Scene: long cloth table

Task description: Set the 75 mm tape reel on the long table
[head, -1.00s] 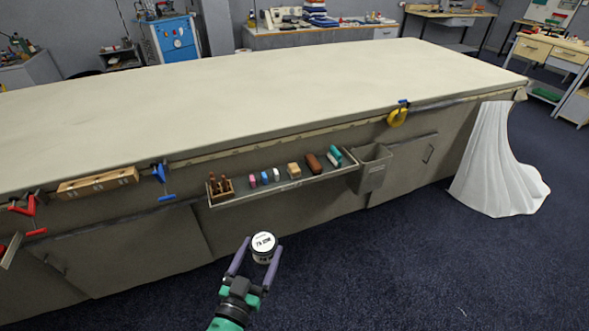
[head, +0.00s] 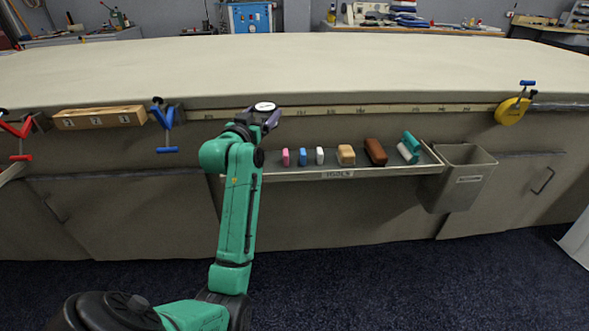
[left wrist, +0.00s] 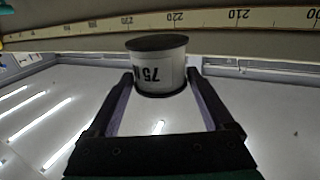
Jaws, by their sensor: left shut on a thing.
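The 75 mm tape reel (left wrist: 160,70), a white drum with dark ends marked "75", is between the fingers of my left gripper (left wrist: 163,85), which is shut on it. In the head view the reel's pale top (head: 265,106) shows at the end of my raised arm, with my left gripper (head: 262,115) around it. It is in front of the table's near edge, near the height of the ruler strip. The long table (head: 300,68) has a bare beige cloth top beyond the reel. My right gripper is not in view.
A tool shelf (head: 330,174) with several small blocks hangs on the table's front, right of my arm, beside a grey bin (head: 460,178). A blue clamp (head: 163,125) and a yellow clamp (head: 512,108) grip the edge. The tabletop is clear.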

